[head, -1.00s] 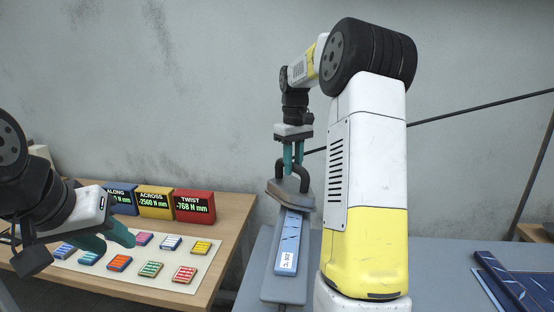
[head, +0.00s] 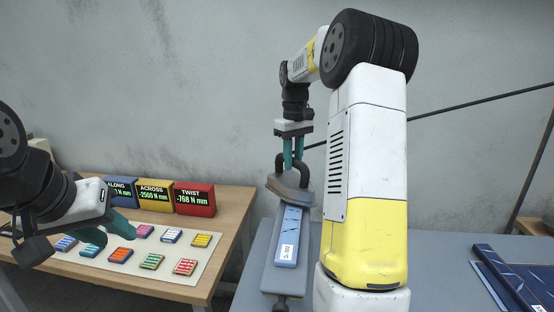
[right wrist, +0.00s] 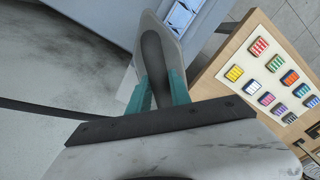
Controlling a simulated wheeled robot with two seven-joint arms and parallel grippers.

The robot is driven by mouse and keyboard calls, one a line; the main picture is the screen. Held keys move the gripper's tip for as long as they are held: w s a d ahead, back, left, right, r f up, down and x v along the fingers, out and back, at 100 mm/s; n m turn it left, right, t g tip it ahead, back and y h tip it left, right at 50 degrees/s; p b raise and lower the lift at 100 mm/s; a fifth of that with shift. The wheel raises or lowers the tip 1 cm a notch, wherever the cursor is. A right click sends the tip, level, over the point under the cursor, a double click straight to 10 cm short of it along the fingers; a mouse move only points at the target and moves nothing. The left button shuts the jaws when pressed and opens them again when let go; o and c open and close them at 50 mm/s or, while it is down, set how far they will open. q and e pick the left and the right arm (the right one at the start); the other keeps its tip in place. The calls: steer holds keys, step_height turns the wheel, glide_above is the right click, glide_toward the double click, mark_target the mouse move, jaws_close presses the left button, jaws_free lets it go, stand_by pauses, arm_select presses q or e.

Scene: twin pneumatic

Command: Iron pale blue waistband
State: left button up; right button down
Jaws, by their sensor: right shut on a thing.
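My right gripper (head: 293,158) is shut on the iron's handle from above. In the right wrist view the iron (right wrist: 172,38) is between the teal fingers, with the waistband (right wrist: 180,17) beyond it. My left gripper (head: 106,231) is empty and open above the left table.
A wooden table (head: 233,215) at left carries a pale mat with several coloured blocks. Blue, yellow and red (head: 194,199) readout boxes stand behind; the red one reads TWIST -768 N mm. Dark blue folded cloth (head: 512,273) lies at right on the grey surface.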

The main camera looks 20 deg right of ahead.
steer(key=shift+f, duration=0.7)
stand_by(0.6)
steer(key=s+a, duration=0.3)
steer(key=s, duration=0.3)
steer(key=shift+s+a+f, duration=0.15)
steer(key=shift+s+f, duration=0.05)
steer(key=shift+s, duration=0.1)
stand_by(0.5)
steer(key=s+a, duration=0.4)
steer(key=s, duration=0.5)
steer(key=shift+s+a, duration=0.15)
steer(key=shift+a, duration=0.05)
stand_by(1.0)
steer(key=shift+r, duration=0.15)
steer(key=shift+w+d+r, duration=0.1)
steer(key=shift+w+d, duration=0.2)
steer(key=shift+w, duration=0.3)
steer(key=shift+w+d, duration=0.25)
steer(key=shift+w, duration=0.35)
steer(key=shift+w+d+r, duration=0.1)
steer(key=shift+w+d, duration=0.2)
steer(key=shift+w, duration=0.3)
steer(key=shift+w+d, duration=0.75)
steer(key=shift+w, duration=0.8)
steer(key=shift+w+d, duration=0.75)
steer(key=shift+w, duration=0.8)
steer(key=shift+w+d, duration=0.75)
steer(key=shift+w, duration=0.8)
